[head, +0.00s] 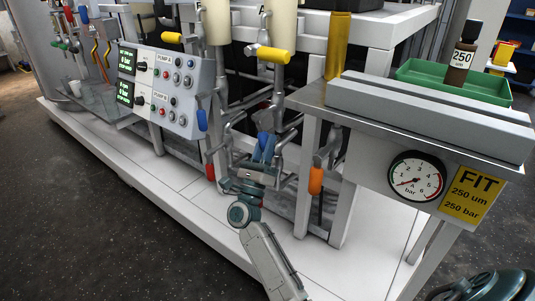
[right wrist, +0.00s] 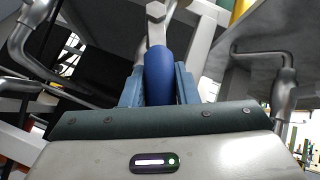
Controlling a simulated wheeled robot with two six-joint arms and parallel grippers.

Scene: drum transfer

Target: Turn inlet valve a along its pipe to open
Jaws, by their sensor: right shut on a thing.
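My right gripper (head: 263,151) is shut on a blue valve handle in the middle of the head view, among the grey pipes below the tanks. In the right wrist view the blue handle (right wrist: 158,76) sits between the two finger pads of the right gripper (right wrist: 159,88). Its metal lever runs up from the grip to a hexagonal nut. I cannot read a label that names this valve. In the head view the fingers hide most of the handle. My left gripper is not in view.
Another blue handle (head: 201,119) hangs to the left beside the pump panel (head: 167,85). Yellow handles (head: 272,54) are above; a red handle (head: 210,171) and an orange one (head: 315,181) are lower. A bench with a pressure gauge (head: 416,176) and green tray (head: 420,76) stands right.

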